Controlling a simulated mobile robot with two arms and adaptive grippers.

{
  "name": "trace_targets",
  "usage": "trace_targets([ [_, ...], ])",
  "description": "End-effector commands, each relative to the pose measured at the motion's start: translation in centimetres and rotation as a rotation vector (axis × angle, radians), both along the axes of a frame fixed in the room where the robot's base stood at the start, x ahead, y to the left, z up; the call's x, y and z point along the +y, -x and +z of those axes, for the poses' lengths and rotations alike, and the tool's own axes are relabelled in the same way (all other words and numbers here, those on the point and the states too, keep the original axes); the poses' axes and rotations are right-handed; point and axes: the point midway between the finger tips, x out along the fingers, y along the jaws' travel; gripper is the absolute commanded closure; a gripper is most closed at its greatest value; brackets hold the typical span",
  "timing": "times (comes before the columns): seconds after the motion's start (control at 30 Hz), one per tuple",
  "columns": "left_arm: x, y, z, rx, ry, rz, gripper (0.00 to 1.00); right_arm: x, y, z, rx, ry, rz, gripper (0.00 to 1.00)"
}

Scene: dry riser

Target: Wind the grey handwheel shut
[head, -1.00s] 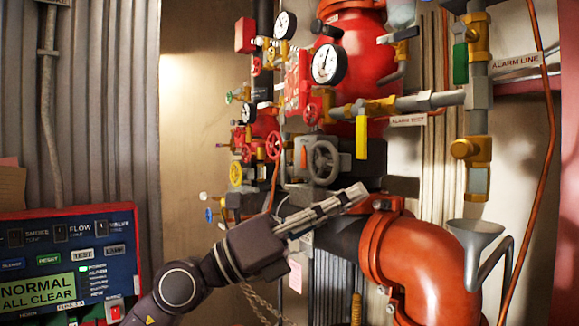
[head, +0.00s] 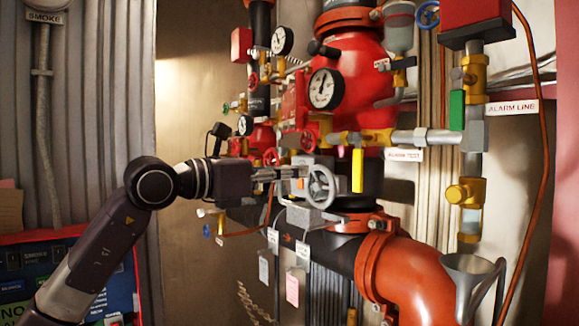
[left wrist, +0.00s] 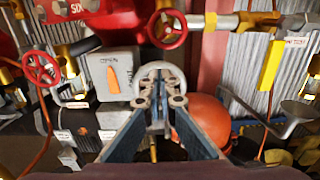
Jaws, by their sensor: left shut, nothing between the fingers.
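The grey handwheel (head: 321,186) is mounted on a grey valve body in the middle of the head view, in front of the red pipework. My left gripper (head: 300,173) comes in from the left at the height of the wheel, its fingers level and shut. The tips are at or very near the wheel's left side; I cannot tell whether they touch. In the left wrist view the shut fingertips (left wrist: 160,95) overlap the grey handwheel (left wrist: 162,72), hiding its lower part. Nothing is held between the fingers. My right gripper is not in view.
A yellow lever (head: 358,170) hangs just right of the handwheel. A red handwheel (left wrist: 40,68) is left in the wrist view, beside a grey box with an orange pointer (left wrist: 112,79). An orange pipe (head: 408,278) curves below. A blue panel (head: 70,275) stands lower left.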

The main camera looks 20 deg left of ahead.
Motion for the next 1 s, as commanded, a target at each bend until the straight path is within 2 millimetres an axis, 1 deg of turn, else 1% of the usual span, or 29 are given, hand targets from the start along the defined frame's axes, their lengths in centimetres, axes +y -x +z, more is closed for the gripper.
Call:
trace_targets([
  [0.03, -0.1, -0.7, 1.0, 0.003, 0.0, 0.0, 1.0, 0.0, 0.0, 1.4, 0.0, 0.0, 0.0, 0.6],
  [0.1, 0.9, -1.4, -1.5, 0.007, 0.001, 0.002, 1.0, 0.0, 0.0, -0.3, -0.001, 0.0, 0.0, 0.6],
  [0.27, 3.0, -3.0, -4.2, 0.006, 0.003, 0.002, 1.0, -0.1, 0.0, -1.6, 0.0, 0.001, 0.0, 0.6],
  [0.3, 2.5, -2.6, -4.8, -0.001, -0.002, -0.003, 1.0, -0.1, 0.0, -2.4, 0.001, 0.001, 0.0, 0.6],
  [0.4, 1.5, -1.7, -6.0, -0.003, -0.004, -0.003, 1.0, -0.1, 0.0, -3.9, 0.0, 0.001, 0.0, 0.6],
  [0.6, -0.3, -0.4, -8.0, -0.004, -0.002, -0.003, 1.0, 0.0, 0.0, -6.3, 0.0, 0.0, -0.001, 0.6],
  [0.63, -0.8, -0.1, -6.1, -0.007, -0.001, -0.005, 1.0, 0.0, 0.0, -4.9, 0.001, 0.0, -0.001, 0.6],
  [0.7, -1.7, 0.2, -5.1, -0.004, -0.002, -0.005, 1.0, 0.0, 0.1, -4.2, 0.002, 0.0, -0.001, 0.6],
  [0.83, -2.9, 0.7, -4.0, -0.002, -0.001, -0.004, 1.0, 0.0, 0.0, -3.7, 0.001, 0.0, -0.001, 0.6],
  [1.0, -3.6, 1.0, -3.4, -0.001, -0.001, -0.002, 1.0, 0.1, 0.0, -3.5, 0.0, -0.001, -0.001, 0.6],
])
